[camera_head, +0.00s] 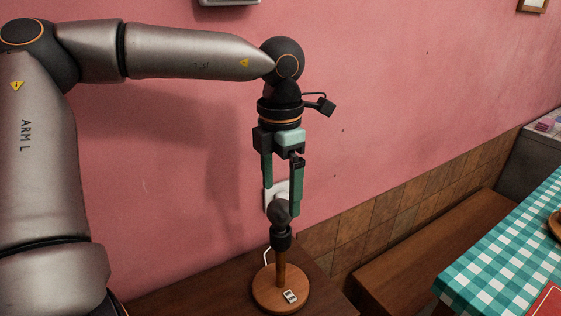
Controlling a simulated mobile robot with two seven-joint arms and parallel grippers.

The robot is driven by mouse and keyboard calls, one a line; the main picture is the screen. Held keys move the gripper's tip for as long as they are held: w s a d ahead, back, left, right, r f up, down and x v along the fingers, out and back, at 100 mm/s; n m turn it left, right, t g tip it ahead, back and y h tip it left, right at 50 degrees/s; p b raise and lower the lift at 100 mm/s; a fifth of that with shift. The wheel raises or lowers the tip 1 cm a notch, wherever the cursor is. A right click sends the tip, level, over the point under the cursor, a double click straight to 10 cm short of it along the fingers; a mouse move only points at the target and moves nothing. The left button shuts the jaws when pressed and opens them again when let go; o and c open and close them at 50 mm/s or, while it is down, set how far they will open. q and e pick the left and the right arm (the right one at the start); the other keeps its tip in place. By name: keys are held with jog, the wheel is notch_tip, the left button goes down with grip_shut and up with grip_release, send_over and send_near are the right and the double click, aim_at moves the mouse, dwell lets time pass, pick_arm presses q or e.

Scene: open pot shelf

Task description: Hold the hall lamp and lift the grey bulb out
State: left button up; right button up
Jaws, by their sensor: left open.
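The hall lamp stands upright on a dark wooden table, with a round wooden base (265,292), a thin wooden stem and a black socket (281,238). The dark grey bulb (279,212) sits at the top of the socket. My left gripper (282,201) points straight down over the lamp, with its two green fingers apart. The bulb shows at the level of the fingertips, between or just behind them; I cannot tell whether either finger touches it. My right gripper is not in view.
A white wall plate (271,190) is on the pink wall behind the fingers, and a white cord (267,257) runs behind the lamp. A wooden bench (425,253) and a table with a teal checked cloth (507,238) stand at right. A small white item (291,296) lies on the lamp base.

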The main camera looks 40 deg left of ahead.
aim_at(281, 201)
pick_arm(q)
jog(key=shift+f, duration=2.2)
jog(key=c, duration=1)
jog(key=o, duration=1)
notch_tip(281, 201, up, 13)
jog(key=shift+f, duration=0.15)
